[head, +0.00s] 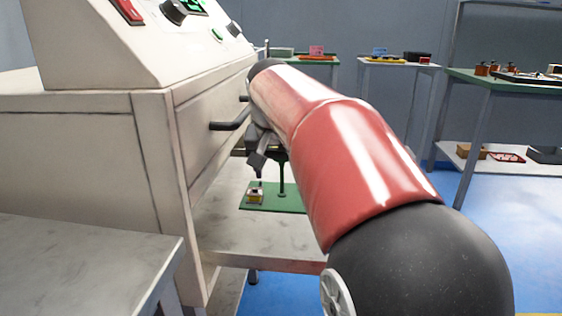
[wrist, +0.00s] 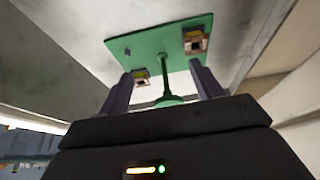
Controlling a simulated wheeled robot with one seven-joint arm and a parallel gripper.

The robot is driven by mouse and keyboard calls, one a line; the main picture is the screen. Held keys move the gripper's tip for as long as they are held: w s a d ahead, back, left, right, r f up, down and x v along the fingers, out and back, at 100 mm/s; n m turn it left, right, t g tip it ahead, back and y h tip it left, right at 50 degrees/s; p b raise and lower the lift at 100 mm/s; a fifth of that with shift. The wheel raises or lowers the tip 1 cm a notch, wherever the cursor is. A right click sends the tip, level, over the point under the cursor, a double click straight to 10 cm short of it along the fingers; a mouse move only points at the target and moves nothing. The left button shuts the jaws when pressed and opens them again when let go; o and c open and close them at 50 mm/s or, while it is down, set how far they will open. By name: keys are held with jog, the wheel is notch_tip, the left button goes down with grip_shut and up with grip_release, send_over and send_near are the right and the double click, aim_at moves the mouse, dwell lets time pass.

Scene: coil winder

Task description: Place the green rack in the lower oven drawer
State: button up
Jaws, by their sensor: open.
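The green rack (head: 262,207) is a flat plate with an upright green post (head: 282,178) and at least one small part on it. In the head view it rests on a grey, light-edged surface beside the cream oven (head: 100,150); I cannot tell whether that surface is a shelf or a drawer. In the wrist view the rack (wrist: 150,48) carries two coil-like parts. My gripper (wrist: 162,72) is open, its fingers on either side of the post, with no contact visible. In the head view my gripper (head: 258,158) is partly hidden by my red arm.
A dark handle (head: 230,124) sticks out from the oven front close to my arm. A grey table (head: 90,262) stands at the lower left. Green-topped benches (head: 490,80) with parts stand at the back and right. Blue floor (head: 520,215) is clear at right.

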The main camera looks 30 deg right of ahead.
jog(key=shift+s+a, duration=0.5)
jog(key=shift+s, duration=0.25)
jog(key=shift+s+a, duration=0.5)
jog(key=shift+s, duration=0.25)
jog(key=shift+s+a, duration=0.5)
jog(key=shift+s, duration=0.25)
